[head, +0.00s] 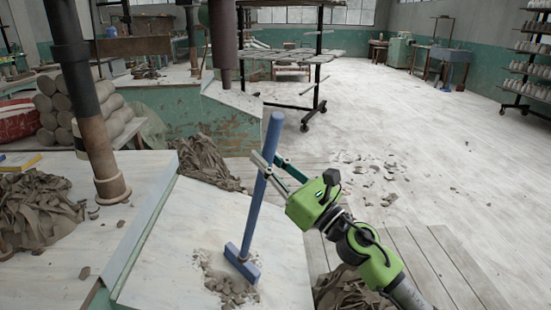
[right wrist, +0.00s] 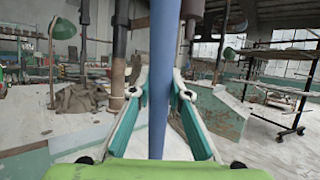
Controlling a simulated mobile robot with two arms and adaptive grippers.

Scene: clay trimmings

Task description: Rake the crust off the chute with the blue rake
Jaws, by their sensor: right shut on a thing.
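The blue rake (head: 258,190) stands nearly upright, a little tilted, with its head down on the pale sloping chute (head: 187,240). The grey-brown crust (head: 228,288) lies in broken lumps on the chute around and in front of the rake head. My right gripper (head: 265,162) is shut on the rake's handle at mid-height. In the right wrist view the handle (right wrist: 162,80) runs between the two fingers. My left gripper is not in view.
Heaps of clay trimmings lie on the table at left (head: 38,208), behind the chute (head: 205,160) and below its right side (head: 345,290). A rusty post (head: 92,130) stands at left. Scraps (head: 375,170) litter the otherwise open floor.

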